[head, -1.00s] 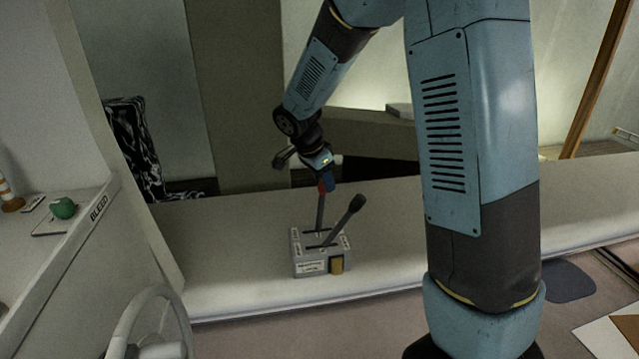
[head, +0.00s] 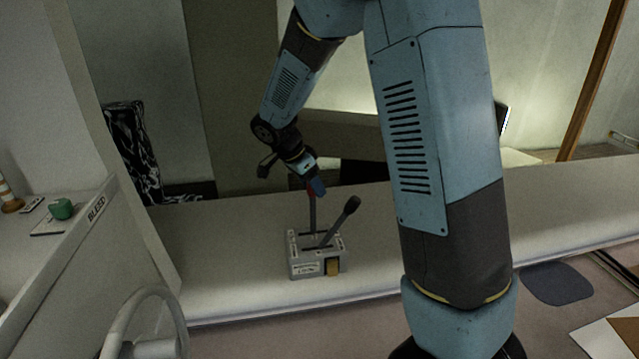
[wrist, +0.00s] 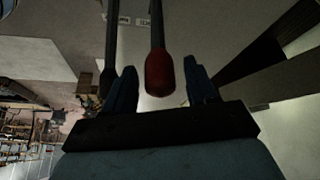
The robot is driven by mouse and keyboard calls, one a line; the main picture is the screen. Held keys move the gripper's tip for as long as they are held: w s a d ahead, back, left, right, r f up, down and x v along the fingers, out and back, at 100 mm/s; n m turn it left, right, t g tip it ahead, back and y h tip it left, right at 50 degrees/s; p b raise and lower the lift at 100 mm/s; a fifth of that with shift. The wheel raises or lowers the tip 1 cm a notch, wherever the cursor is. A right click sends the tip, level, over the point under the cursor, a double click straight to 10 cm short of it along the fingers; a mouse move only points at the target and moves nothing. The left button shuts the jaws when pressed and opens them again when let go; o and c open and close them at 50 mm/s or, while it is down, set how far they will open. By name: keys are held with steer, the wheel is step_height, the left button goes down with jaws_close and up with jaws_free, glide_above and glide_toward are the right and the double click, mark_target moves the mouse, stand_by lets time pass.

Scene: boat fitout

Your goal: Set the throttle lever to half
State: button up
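A small grey control box (head: 300,269) with white labels stands on the pale bench. Two levers rise from it. The red-knobbed lever (head: 312,212) stands nearly upright, leaning slightly left. The black-knobbed lever (head: 338,222) leans right. The labels are too small to tell which is the throttle. My gripper (head: 315,186) is at the top of the red-knobbed lever. In the wrist view, the red knob (wrist: 159,74) lies between my open fingers (wrist: 160,88), with gaps on both sides. The black lever's shaft (wrist: 110,45) passes beside the left finger.
A white steering wheel (head: 146,322) stands at front left. A side counter at left carries a green object (head: 62,208) and a striped cone (head: 9,196). The bench (head: 220,245) is clear on both sides of the box.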

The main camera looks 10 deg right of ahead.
steer(key=v, duration=1.3)
steer(key=shift+a+r, duration=0.2)
steer(key=shift+r, duration=0.1)
steer(key=shift+d, duration=0.1)
steer(key=s+d+r+n+t+y, duration=0.1)
steer(key=s+d+r+n+y, duration=0.15)
steer(key=s+d, duration=0.3)
steer(key=s+d+r+n+y, duration=0.1)
steer(key=s+d+r+n, duration=0.3)
steer(key=s, duration=0.3)
steer(key=s+d+n+t+y, duration=0.1)
steer(key=s+d+n+t, duration=0.2)
steer(key=s+n, duration=0.4)
steer(key=s+d, duration=0.1)
steer(key=s, duration=0.6)
steer(key=shift+s, duration=0.25)
